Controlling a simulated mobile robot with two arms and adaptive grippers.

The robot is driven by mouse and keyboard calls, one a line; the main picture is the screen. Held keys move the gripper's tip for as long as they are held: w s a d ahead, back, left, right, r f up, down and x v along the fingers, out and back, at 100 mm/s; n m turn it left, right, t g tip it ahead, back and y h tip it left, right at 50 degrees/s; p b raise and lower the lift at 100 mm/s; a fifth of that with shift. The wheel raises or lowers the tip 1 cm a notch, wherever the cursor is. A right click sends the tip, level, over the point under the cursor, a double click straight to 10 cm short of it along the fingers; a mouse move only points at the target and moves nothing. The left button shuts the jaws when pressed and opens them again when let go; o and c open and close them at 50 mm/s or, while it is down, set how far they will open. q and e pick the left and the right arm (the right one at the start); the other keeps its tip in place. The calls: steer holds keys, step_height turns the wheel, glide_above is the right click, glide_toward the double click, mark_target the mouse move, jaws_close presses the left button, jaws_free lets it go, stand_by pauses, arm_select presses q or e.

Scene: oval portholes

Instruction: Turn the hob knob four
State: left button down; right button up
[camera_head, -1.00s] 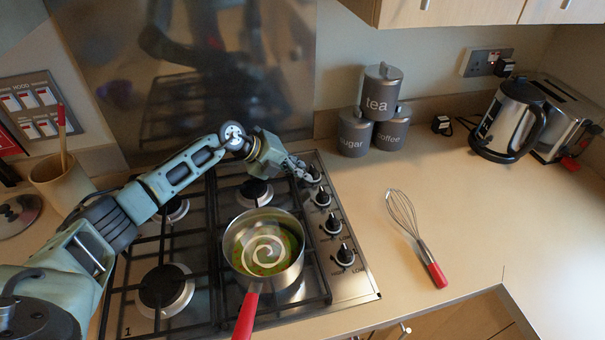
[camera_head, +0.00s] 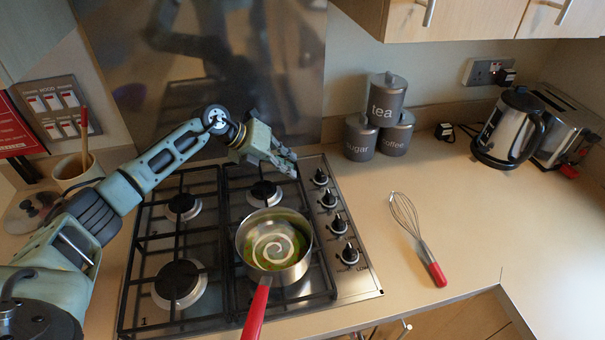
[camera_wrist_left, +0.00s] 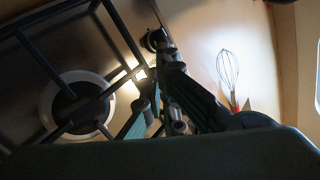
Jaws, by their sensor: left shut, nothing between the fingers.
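The hob's control knobs stand in a column along its right side: the farthest knob (camera_head: 320,177), the second (camera_head: 328,198), the third (camera_head: 338,224) and the nearest (camera_head: 350,254). They are black on silver; I cannot read which is numbered four. My left gripper (camera_head: 291,167) is shut and empty, just left of the farthest knob and apart from it in the picture. My right gripper is out of view.
A pot (camera_head: 273,245) of green soup sits on the front right burner, its red handle pointing forward. A whisk (camera_head: 418,238) lies on the counter to the right. Tea, sugar and coffee canisters (camera_head: 386,100) stand behind. A steel backsplash (camera_head: 215,70) rises behind the hob.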

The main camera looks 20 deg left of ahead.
mark_target(321, 175)
arm_select(q)
steer(key=d+m+b, duration=0.1)
steer(key=m+b, duration=0.1)
steer(key=m, duration=0.3)
steer(key=d+m+y+b, duration=0.1)
steer(key=m+b, duration=0.1)
steer(key=m, duration=0.3)
steer(key=d+f+m+y+b, duration=0.1)
steer(key=m+b, duration=0.1)
steer(key=m, duration=0.3)
steer(key=shift+s+d+m, duration=0.1)
steer(key=shift+s+m, duration=0.15)
steer(key=shift+m, duration=0.05)
steer(key=w+f+m+y+b, duration=0.1)
steer(key=w+m, duration=0.1)
steer(key=m, duration=0.3)
steer(key=w+f+m+t+y+b, duration=0.1)
steer(key=w+f+m+b, duration=0.1)
steer(key=m, duration=0.4)
steer(key=w+d+f+m+y+b, duration=0.1)
steer(key=f+m, duration=0.1)
steer(key=m, duration=0.3)
steer(key=shift+w+d+f+m+t+b, duration=0.1)
steer(key=shift+w+f+m+t+b, duration=0.05)
steer(key=shift+w+m+t+b, duration=0.2)
